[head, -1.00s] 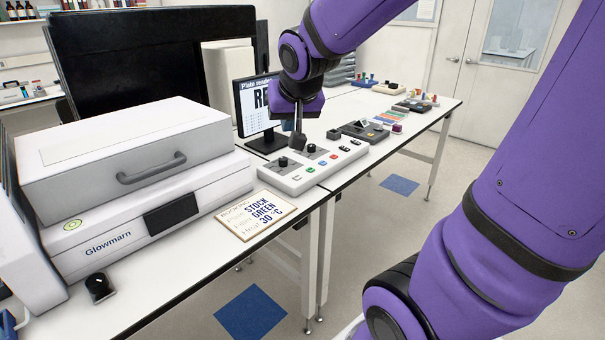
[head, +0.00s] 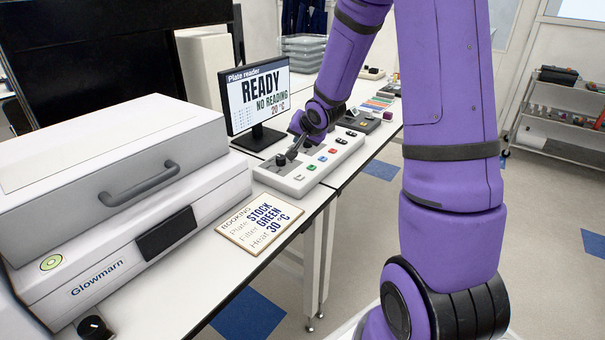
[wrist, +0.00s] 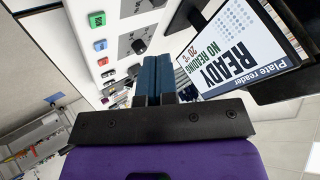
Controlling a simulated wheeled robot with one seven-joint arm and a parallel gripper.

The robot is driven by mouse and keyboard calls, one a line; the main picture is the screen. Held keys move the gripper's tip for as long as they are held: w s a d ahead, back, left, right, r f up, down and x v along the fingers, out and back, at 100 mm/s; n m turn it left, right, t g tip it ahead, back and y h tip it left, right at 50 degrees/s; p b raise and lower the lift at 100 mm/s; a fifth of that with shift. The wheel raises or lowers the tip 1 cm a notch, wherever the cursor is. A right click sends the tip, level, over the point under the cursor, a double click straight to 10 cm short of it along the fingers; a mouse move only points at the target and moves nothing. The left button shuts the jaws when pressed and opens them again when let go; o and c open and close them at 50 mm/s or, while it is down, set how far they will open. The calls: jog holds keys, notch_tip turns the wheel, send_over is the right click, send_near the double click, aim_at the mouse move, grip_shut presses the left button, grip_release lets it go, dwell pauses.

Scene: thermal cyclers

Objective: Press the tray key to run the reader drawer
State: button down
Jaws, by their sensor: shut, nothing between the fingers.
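The plate reader (head: 110,215), marked Glowmarn, stands on the bench at the left, lid down; no extended drawer shows. Its pale control panel (head: 268,178) lies to its right, with a white key (head: 299,178), a blue key (head: 311,169), a red key (head: 322,158), a green key (head: 333,150) and a dark knob (head: 281,160). I cannot read which is the tray key. My gripper (head: 292,154) is shut and empty, low over the panel near the knobs. Its blue fingers (wrist: 155,75) point at the panel in the wrist view; contact cannot be told.
The monitor (head: 257,93) behind the panel reads READY, NO READING, 20 °C. A booking card (head: 258,222) in front reads STOCK, GREEN, 30 °C. Another dark device (head: 362,122) stands beyond the panel. The floor in front of the bench is clear.

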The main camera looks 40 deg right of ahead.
aim_at(301, 176)
jog(key=shift+w+d+f, duration=0.45)
jog(key=shift+d+f, duration=0.1)
jog(key=shift+f, duration=0.2)
jog(key=shift+f, duration=4.4)
jog(key=shift+f, duration=0.1)
jog(key=shift+f, duration=0.3)
